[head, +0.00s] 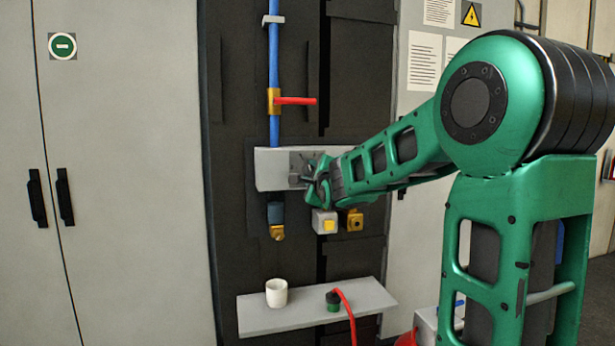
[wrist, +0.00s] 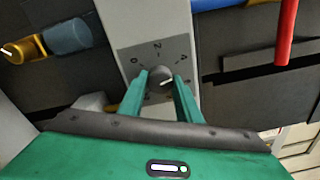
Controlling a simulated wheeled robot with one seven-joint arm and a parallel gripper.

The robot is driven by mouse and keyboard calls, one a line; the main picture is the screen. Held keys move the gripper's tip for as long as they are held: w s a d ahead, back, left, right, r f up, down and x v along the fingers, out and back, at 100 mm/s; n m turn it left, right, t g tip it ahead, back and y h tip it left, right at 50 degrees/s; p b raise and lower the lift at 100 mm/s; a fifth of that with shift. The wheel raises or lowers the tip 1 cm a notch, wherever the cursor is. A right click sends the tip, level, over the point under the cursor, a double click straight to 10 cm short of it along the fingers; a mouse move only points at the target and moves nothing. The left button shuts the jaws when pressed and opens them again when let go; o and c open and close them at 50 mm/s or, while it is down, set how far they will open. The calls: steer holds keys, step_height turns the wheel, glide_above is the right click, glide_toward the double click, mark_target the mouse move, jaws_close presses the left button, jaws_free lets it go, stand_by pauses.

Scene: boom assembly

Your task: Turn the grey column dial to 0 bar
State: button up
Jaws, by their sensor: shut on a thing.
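The dial (wrist: 159,77) is a small dark grey round knob with a white pointer line, on a grey scale plate (wrist: 130,58) fixed to a pale grey box. In the wrist view, the plate's 0 shows at its left and 2 at its top; lower marks are partly hidden. The pointer line points to the right in that view. My gripper (wrist: 161,82) is shut on the dial, one green finger on each side. In the head view, my gripper (head: 315,182) is at the right part of the grey box (head: 272,169) and hides the dial.
A blue pipe with a red-handled valve (head: 295,101) rises above the box. Below it hang a brass-ended fitting (head: 277,232), a box with a yellow button (head: 328,225) and a brass block (head: 354,220). A shelf (head: 300,314) holds a white cup (head: 277,292) and a red hose (head: 346,308).

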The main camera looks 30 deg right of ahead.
steer(key=n, duration=0.7)
steer(key=shift+a+f+n+y, duration=0.1)
steer(key=shift+f+n+y, duration=0.2)
steer(key=n, duration=0.7)
steer(key=shift+f+n, duration=0.1)
steer(key=shift+n, duration=0.3)
steer(key=n, duration=0.4)
steer(key=shift+n+t+y, duration=0.3)
steer(key=n, duration=0.4)
steer(key=shift+n, duration=0.4)
steer(key=o, duration=1.1)
steer(key=shift+c, duration=0.2)
steer(key=shift+r, duration=0.2)
